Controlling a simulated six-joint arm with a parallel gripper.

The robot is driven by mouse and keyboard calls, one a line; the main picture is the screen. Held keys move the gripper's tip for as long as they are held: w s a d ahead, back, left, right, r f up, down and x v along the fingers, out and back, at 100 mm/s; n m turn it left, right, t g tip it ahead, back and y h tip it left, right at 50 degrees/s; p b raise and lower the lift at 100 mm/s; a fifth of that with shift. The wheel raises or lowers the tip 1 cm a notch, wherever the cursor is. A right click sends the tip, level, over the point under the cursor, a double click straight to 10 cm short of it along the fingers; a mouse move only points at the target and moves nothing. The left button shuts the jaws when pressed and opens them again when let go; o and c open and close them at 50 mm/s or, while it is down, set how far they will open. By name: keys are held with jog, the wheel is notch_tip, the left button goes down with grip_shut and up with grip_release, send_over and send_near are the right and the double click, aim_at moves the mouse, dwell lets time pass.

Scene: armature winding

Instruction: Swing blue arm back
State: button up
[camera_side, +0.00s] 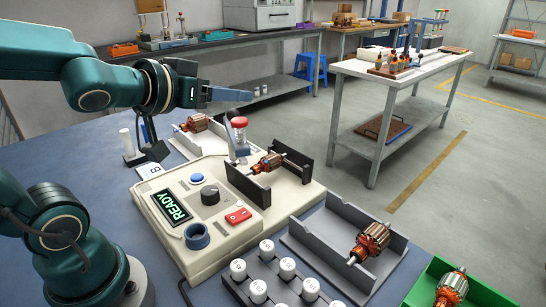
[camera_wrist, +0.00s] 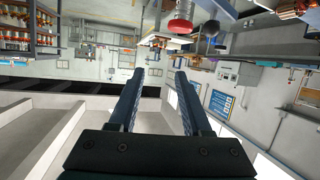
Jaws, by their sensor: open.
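The winding machine (camera_side: 185,255) is a cream box with a READY display (camera_side: 172,207) on the table. A grey-blue arm (camera_side: 232,150) stands upright at its back, below a red-topped spool (camera_side: 239,123). An armature (camera_side: 266,163) with copper windings lies between two dark plates in front of that arm. My gripper (camera_side: 248,96) is level, above and behind the machine, pointing right, apart from the arm. In the wrist view my gripper (camera_wrist: 159,72) shows two separated fingers with nothing between them. A red round part (camera_wrist: 180,26) shows beyond the fingers there.
A second armature (camera_side: 195,122) lies behind the machine. A grey tray (camera_side: 325,240) holds another armature (camera_side: 371,241) at the right. A green bin (camera_side: 485,292) with one more is at the lower right corner. White-capped pegs (camera_side: 287,268) stand in front.

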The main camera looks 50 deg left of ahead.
jog(key=s+d+f+m+g+h, duration=0.1)
jog(key=s+d+f+g, duration=0.1)
jog(key=s+f, duration=0.1)
jog(key=s+d+f+m+g+h, duration=0.1)
jog(key=s+d+f+g, duration=0.2)
jog(key=s, duration=0.2)
jog(key=s+d+f+m+g+h, duration=0.1)
jog(key=s+d+f+g, duration=0.1)
jog(key=s+f+g, duration=0.1)
jog(key=shift+s+d, duration=0.15)
jog(key=shift+s, duration=0.8)
jog(key=shift+c, duration=0.3)
